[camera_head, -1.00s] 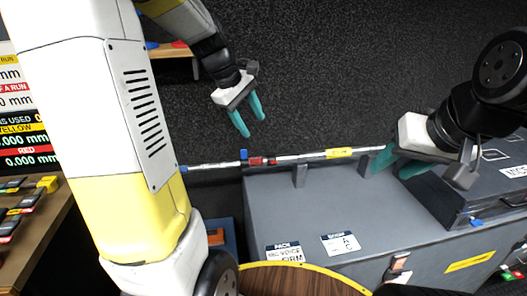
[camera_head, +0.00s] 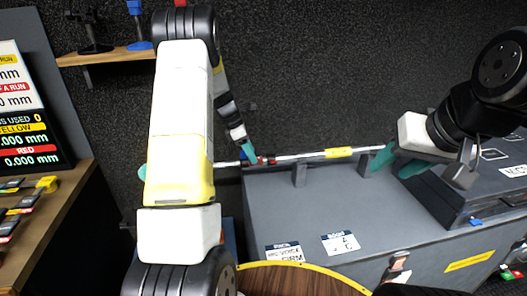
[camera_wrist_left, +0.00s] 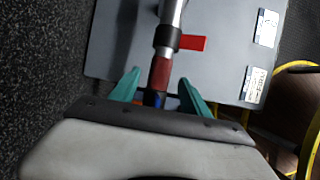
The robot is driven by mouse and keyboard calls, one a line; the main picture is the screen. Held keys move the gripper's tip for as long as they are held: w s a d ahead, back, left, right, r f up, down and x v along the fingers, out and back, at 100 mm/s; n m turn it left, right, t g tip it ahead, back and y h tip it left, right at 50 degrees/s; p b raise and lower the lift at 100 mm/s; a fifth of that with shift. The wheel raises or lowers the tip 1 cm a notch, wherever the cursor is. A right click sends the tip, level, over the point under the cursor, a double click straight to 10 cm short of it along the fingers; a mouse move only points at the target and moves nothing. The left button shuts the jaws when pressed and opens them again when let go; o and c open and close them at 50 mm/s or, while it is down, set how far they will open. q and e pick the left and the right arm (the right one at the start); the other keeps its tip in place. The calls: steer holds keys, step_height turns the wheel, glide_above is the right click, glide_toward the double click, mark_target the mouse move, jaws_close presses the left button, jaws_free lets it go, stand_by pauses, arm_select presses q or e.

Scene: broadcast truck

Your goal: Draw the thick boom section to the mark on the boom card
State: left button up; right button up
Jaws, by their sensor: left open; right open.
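The boom (camera_head: 310,154) lies level along the back edge of the grey case, on upright grey rests. It has a yellow band (camera_head: 338,152), and a red grip near its left part. My left gripper (camera_head: 245,146) is open at the boom's left part. In the left wrist view its teal fingers (camera_wrist_left: 158,92) stand on either side of the boom, by the red grip (camera_wrist_left: 160,72) and a blue collar (camera_wrist_left: 154,98); contact cannot be told. My right gripper (camera_head: 398,163) is open at the boom's right end, which it partly hides. The boom card (camera_head: 341,243) lies on the case top.
The grey case (camera_head: 265,205) has a second card (camera_head: 285,252) beside the boom card. A dark equipment box (camera_head: 480,180) stands on its right. A round wooden top (camera_head: 295,280) is in front. A wooden shelf (camera_head: 110,56) and a readout board (camera_head: 22,110) are at left.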

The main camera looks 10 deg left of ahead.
arm_select(q)
steer(key=shift+x, duration=1.6)
jaws_close()
